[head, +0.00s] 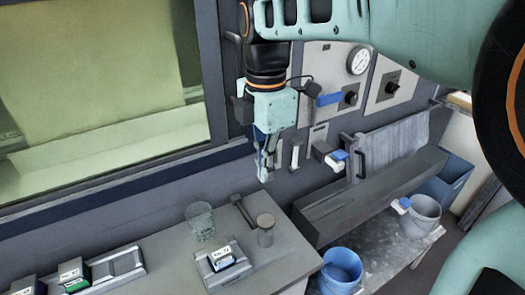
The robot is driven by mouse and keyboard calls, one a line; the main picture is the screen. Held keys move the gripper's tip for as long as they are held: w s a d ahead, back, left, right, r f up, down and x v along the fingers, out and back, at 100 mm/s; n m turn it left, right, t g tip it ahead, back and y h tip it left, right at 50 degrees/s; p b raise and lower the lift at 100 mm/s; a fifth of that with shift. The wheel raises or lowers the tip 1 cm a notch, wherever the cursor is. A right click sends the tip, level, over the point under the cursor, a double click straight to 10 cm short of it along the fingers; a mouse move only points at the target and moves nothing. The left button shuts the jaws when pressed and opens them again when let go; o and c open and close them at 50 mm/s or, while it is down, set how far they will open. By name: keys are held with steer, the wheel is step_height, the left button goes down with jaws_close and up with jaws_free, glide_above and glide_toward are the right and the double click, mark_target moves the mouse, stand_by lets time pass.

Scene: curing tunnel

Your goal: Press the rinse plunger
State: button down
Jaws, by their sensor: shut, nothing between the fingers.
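My gripper (266,174) hangs pointing down in front of the wall, above the back of the grey bench, shut and empty. No label marks the rinse plunger, and I cannot tell for sure which part it is. Two white fittings with blue tops stand out at the right: one (338,157) on the wall just right of my gripper, one (404,203) lower down by the grey bucket. A small upright lever (295,152) is on the wall close to my gripper's right. My gripper appears apart from all of these, though depth is hard to judge.
On the bench (165,262) stand a clear glass (200,221), a grey cylinder (265,229), a dark-handled tool (242,212) and labelled blocks in holders (222,262). A blue bucket (341,270) and grey bucket (421,215) stand right, below a long grey trough (370,196).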

mark_target(265, 221)
steer(key=shift+s+r+b, duration=0.3)
steer(key=shift+r+b, duration=0.5)
steer(key=shift+b, duration=0.1)
step_height(265, 221, down, 14)
steer(key=shift+f+b, duration=0.1)
steer(key=shift+b, duration=0.55)
